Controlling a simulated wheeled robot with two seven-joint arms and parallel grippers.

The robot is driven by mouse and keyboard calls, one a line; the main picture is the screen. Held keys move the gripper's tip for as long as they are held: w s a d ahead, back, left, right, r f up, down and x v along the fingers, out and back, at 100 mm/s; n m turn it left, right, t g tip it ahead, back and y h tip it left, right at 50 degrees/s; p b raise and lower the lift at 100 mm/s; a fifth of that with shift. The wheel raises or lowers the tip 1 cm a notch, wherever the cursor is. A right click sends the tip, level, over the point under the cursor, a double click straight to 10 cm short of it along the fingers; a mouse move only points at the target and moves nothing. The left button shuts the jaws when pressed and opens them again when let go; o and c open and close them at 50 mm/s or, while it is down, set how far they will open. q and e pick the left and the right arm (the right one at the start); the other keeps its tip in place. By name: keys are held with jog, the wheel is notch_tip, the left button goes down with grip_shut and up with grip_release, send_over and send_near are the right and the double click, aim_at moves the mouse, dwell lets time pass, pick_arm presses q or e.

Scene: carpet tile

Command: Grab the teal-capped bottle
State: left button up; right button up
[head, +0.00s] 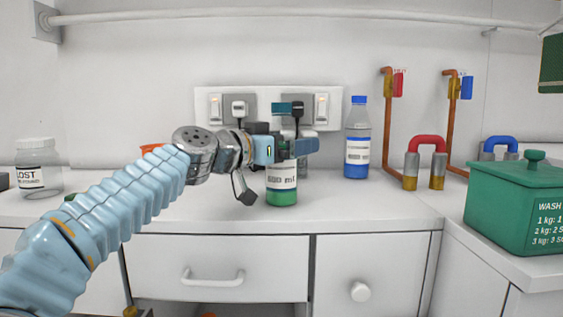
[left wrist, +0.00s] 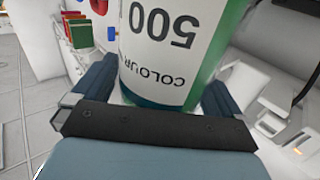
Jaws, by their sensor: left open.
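The bottle (head: 282,186) stands on the white counter, with a white label and green at its base. In the head view its upper part is mostly hidden behind my left gripper (head: 285,148). In the left wrist view the bottle (left wrist: 165,45) appears upside down, with "500" on its label and a dark teal band near the gripper's palm. My left gripper (left wrist: 150,98) is open, with one finger on each side of the bottle. I cannot tell whether either finger touches it. My right gripper is not in view.
A blue-capped bottle (head: 357,140) stands to the right, near a red-handled fitting (head: 425,160). A glass jar (head: 38,170) is at the far left. A green box (head: 512,205) sits on the right counter. Wall sockets (head: 240,107) are behind.

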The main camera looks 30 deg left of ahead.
pick_arm(q)
jog(key=shift+c, duration=0.2)
jog(key=c, duration=1.4)
jog(key=shift+r, duration=0.1)
